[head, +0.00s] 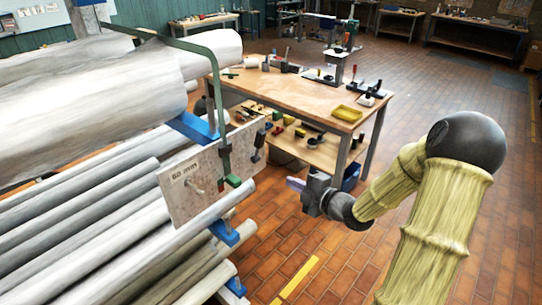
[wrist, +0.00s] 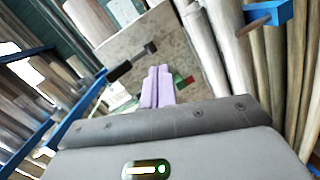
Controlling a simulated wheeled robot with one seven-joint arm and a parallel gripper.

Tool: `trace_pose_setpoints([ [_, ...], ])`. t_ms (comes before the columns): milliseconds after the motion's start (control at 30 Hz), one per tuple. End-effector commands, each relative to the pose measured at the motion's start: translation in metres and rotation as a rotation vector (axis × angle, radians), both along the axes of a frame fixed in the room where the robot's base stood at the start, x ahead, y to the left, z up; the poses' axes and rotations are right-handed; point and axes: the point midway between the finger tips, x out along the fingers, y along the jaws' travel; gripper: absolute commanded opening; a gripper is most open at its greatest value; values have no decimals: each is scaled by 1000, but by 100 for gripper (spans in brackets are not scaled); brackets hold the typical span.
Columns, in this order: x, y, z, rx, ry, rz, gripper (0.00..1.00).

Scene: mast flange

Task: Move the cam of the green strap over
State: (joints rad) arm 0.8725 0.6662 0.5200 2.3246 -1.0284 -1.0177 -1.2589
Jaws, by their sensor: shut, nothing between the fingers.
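The green strap (head: 217,105) runs over the big pale log at the left and hangs down in front of a grey plate (head: 180,197). At its lower end is a small green and red piece (head: 231,182), also visible in the wrist view (wrist: 184,80). A dark lever-like part (head: 258,142) sits at the plate's right end; a black handle (wrist: 132,62) shows against the plate in the wrist view. I cannot tell which part is the cam. My gripper (head: 293,184) is shut and empty, right of the plate and apart from it; its lilac fingers (wrist: 158,86) point toward the plate.
Several long pale logs (head: 90,215) lie in a rack with blue supports (head: 224,232). The tiled floor (head: 335,265) below and right is clear.

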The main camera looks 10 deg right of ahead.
Motion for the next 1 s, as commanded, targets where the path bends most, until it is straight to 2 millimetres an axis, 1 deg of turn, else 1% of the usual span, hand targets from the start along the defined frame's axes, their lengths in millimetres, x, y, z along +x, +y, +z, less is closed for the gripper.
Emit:
trace_pose_setpoints([
  [33, -2, -9, -1, 5, -110, 23, 0],
  [133, -9, -21, 16, -1, -326, 61, 0],
  [200, -15, -27, 26, -6, -432, 70, 0],
  [300, -20, -32, 34, -10, -512, 75, 0],
  [400, -21, -32, 37, -11, -527, 77, 0],
  [600, -21, -31, 37, -12, -523, 76, 0],
  [733, -17, -29, 39, -11, -521, 77, 0],
  [867, -7, -21, 43, -10, -523, 80, 0],
  [1000, 10, -8, 50, -8, -522, 80, 0],
])
